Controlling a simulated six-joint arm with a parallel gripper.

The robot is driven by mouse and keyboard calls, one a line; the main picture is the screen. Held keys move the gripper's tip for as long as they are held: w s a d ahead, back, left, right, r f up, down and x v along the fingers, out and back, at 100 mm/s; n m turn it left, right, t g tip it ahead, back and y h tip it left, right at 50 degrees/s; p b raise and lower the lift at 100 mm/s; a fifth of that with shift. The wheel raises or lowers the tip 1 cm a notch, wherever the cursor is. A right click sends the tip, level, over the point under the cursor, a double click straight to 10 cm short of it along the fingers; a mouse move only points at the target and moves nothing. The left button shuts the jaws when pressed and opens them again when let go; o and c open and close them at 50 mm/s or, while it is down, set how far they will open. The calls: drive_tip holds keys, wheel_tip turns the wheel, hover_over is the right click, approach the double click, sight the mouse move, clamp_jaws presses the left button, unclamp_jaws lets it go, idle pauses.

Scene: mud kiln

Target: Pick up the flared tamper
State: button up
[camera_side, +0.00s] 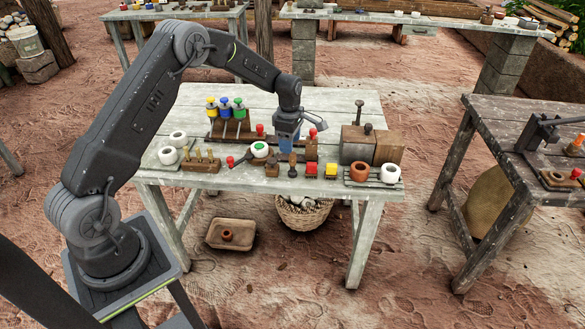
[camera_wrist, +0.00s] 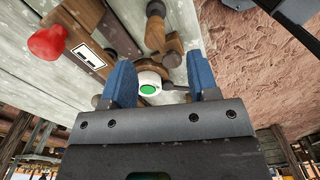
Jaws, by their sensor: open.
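The flared tamper appears to be the upright wooden tool (camera_side: 292,166) at the front of the near table, with a dark upper part and a widened base. My gripper (camera_side: 287,146) hangs above and slightly behind it, pointing down, open and empty. In the wrist view, a wooden tool with a rounded knob (camera_wrist: 155,34) shows beyond the two blue fingers, apart from them. I cannot tell for certain that it is the same tool. The gripper (camera_wrist: 165,86) frames a white cup with a green centre (camera_wrist: 148,84), farther below.
A short brown block tool (camera_side: 272,168) stands close left of the tamper; red (camera_side: 311,170) and yellow (camera_side: 331,170) blocks stand close right. The white-and-green cup (camera_side: 259,149) is left. A red knob (camera_wrist: 47,43) rises nearby. Metal and wooden boxes (camera_side: 388,147) stand farther right.

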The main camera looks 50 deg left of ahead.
sight(293, 165)
drive_tip(key=shift+w+d+f, duration=0.1)
drive_tip(key=shift+w+f, duration=0.1)
drive_tip(key=shift+f, duration=1.8)
drive_tip(key=shift+w+d+f, duration=0.1)
drive_tip(key=shift+w+f, duration=0.1)
drive_tip(key=shift+f, duration=1.75)
drive_tip(key=shift+c, duration=0.4)
clamp_jaws()
